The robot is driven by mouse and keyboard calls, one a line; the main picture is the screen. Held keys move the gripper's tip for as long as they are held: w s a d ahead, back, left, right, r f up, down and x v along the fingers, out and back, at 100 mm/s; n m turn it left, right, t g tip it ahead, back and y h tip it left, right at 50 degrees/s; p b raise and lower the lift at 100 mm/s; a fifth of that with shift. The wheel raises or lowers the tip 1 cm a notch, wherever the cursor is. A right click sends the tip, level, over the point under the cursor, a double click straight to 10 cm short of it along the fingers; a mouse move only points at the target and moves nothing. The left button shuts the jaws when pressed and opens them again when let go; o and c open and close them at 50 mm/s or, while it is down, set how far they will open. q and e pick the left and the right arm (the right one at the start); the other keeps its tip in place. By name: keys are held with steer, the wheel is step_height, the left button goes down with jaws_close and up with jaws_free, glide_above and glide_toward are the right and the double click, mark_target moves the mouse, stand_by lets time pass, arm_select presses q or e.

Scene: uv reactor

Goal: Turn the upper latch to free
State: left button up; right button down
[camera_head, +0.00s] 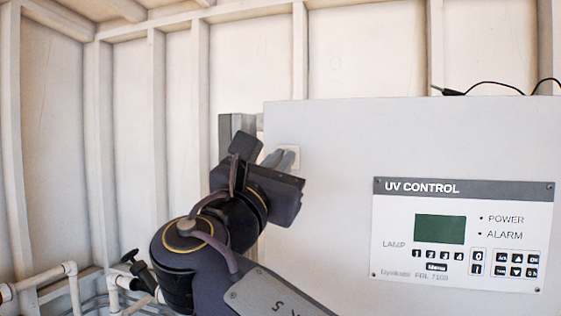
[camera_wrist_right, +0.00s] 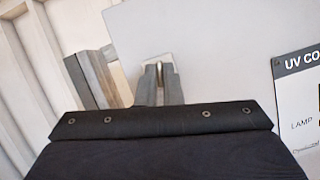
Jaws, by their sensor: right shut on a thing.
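My right gripper (camera_head: 283,158) reaches up to the left edge of a grey cabinet door. Its fingers are shut on the upper latch, a small fitting on a pale square plate (camera_head: 294,152) near the door's upper left corner. In the right wrist view the fingers (camera_wrist_right: 160,82) close around the latch in front of its plate (camera_wrist_right: 163,60). The latch's handle is mostly hidden between the fingers, so its angle is hard to tell. My left gripper is not in view.
The cabinet door (camera_head: 330,127) carries a UV CONTROL panel (camera_head: 462,232) at the right. A grey post (camera_head: 228,135) stands behind my right wrist. White pipes (camera_head: 40,280) and a dark valve handle (camera_head: 138,270) are at the lower left. A black cable (camera_head: 490,85) lies on top.

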steer(key=shift+a+r+m+g+h+p, duration=0.1)
steer(key=shift+m+g+h+p, duration=0.3)
steer(key=shift+m+g+p, duration=1.7)
steer(key=shift+a+r+m+g+h+p, duration=0.15)
steer(key=shift+m+h+p, duration=0.2)
steer(key=shift+m, duration=3.6)
steer(key=shift+r+m+g+h+p, duration=0.1)
steer(key=shift+m+g+h+p, duration=0.7)
steer(key=shift+m, duration=2.25)
steer(key=shift+g+y+p, duration=0.25)
steer(key=shift+y+p, duration=0.05)
steer(key=shift+y, duration=0.05)
steer(key=c, duration=1.6)
jaws_free()
steer(key=v, duration=0.7)
steer(key=shift+s+a+b, duration=0.25)
steer(key=shift+a+b, duration=0.05)
